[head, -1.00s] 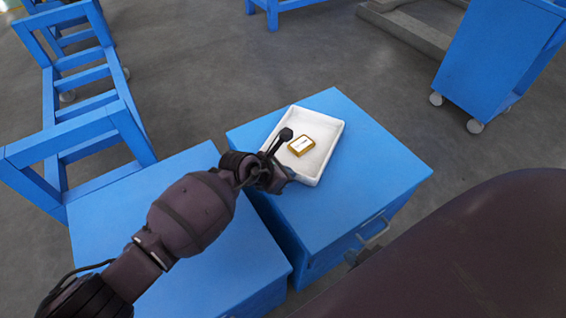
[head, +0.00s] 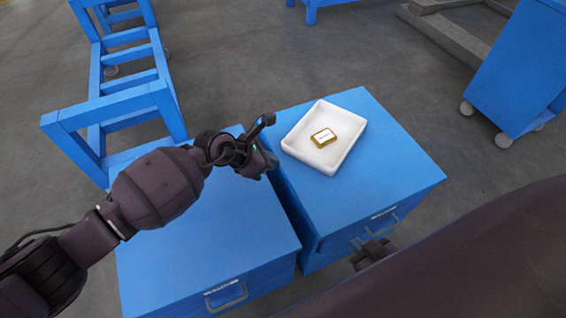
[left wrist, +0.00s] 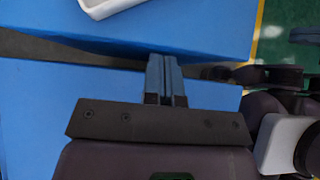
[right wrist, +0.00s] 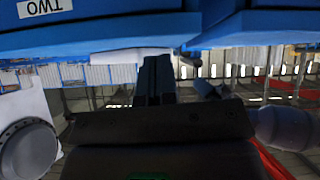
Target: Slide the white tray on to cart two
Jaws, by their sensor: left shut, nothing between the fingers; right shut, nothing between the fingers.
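The white tray (head: 340,163) lies on top of the right-hand blue cart (head: 400,165), near its left side. A small gold-edged block with a white top (head: 324,137) lies in the tray. My left gripper (head: 267,120) is shut and empty, left of the tray and apart from it. In the left wrist view the shut fingers (left wrist: 166,72) point towards a corner of the tray (left wrist: 105,6). My right gripper (right wrist: 155,75) is shut and empty.
Another blue cart (head: 215,240) stands close on the left, its top bare, with a narrow gap between the two carts. Both have front handles. A blue frame trolley (head: 125,110) stands behind left, and another blue cart (head: 515,75) at the far right.

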